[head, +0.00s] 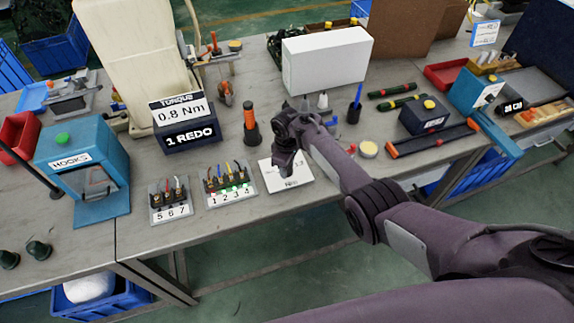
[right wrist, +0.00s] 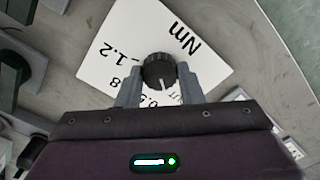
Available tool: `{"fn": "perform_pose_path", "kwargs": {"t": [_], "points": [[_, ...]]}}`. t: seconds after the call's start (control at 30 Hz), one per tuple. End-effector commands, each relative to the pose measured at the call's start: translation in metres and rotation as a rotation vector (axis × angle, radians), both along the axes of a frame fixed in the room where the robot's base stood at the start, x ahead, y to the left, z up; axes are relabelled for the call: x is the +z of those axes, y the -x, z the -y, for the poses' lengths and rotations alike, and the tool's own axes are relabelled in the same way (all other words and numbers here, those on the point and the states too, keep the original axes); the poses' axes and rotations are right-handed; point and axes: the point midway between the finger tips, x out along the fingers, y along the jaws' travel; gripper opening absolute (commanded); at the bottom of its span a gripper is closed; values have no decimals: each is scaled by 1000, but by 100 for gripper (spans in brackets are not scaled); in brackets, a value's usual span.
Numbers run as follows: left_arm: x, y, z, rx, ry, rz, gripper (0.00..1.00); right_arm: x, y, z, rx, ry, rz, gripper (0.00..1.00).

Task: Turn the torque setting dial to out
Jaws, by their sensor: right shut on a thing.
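The torque dial (right wrist: 159,68) is a black ribbed knob with a white pointer line, on a white card (right wrist: 112,50) printed "Nm", "1.2" and other partly covered marks. In the right wrist view the pointer line faces down the picture, toward the partly hidden "0.5" and "UT" lettering; which one it meets is unclear. My right gripper (right wrist: 160,82) is shut on the dial, one finger on each side. In the head view my right gripper (head: 285,165) is over the card (head: 298,180) and hides the dial. My left gripper is not in view.
A torque display (head: 184,112) reads 0.8 Nm above "1 REDO". Two numbered connector blocks, 1-4 (head: 229,197) and 5-7 (head: 171,211), stand left of the card. An orange-handled driver (head: 250,122) stands behind. A white box (head: 327,60) is farther back.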

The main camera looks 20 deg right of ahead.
Motion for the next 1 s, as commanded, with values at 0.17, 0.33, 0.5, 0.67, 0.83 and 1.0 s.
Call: {"fn": "perform_pose_path", "kwargs": {"t": [0.17,0.33,0.5,0.67,0.83,1.0], "points": [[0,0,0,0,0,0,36,1,-2,0,111,0,4,11],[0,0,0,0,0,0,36,1,-2,0,182,-1,5,11],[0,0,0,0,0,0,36,1,-2,-1,218,-2,6,11],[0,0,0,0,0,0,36,1,-2,-1,232,-2,6,11],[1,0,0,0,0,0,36,2,-2,-1,234,-2,6,11],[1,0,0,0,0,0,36,2,-2,-1,234,-2,6,35]]}}
